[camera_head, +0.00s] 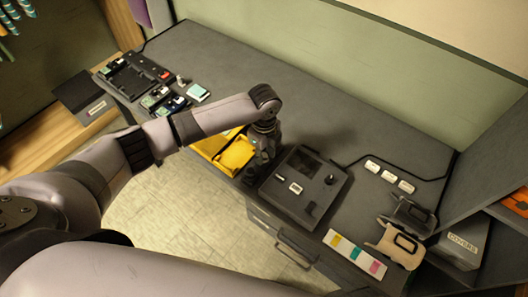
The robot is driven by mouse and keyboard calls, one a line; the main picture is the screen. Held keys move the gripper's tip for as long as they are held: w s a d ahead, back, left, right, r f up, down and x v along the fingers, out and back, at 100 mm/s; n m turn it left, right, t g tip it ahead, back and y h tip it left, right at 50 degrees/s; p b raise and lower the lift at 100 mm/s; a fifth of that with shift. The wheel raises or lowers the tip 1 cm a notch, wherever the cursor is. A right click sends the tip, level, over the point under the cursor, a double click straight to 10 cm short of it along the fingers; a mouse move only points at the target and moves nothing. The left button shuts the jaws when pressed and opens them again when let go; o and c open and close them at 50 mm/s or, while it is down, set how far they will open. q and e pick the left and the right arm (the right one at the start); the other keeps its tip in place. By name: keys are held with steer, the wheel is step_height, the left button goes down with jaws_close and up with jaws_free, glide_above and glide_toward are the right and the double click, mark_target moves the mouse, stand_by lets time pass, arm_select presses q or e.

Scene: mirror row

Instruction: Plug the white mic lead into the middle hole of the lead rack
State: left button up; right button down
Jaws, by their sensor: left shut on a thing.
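My left gripper (258,168) points down at the front edge of the grey counter, between a yellow tray and a dark box. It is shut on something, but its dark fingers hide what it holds. I cannot make out the white mic lead for certain. The dark box (278,192) has a recessed panel, a small white label and a black knob on top. I cannot tell whether this box is the lead rack, and no row of holes is clear. My right gripper is not in view.
The yellow tray (234,157) is left of the gripper. Several white tags (388,175) lie by a black cable at right. A strip with coloured patches (355,252), a beige holder (399,247) and a grey bin (458,250) stand front right. The counter's back middle is clear.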

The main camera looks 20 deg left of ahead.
arm_select(q)
steer(key=shift+f, duration=0.2)
steer(key=o, duration=1.1)
steer(key=shift+r, duration=0.15)
step_height(320, 180, up, 12)
steer(key=shift+f, duration=0.1)
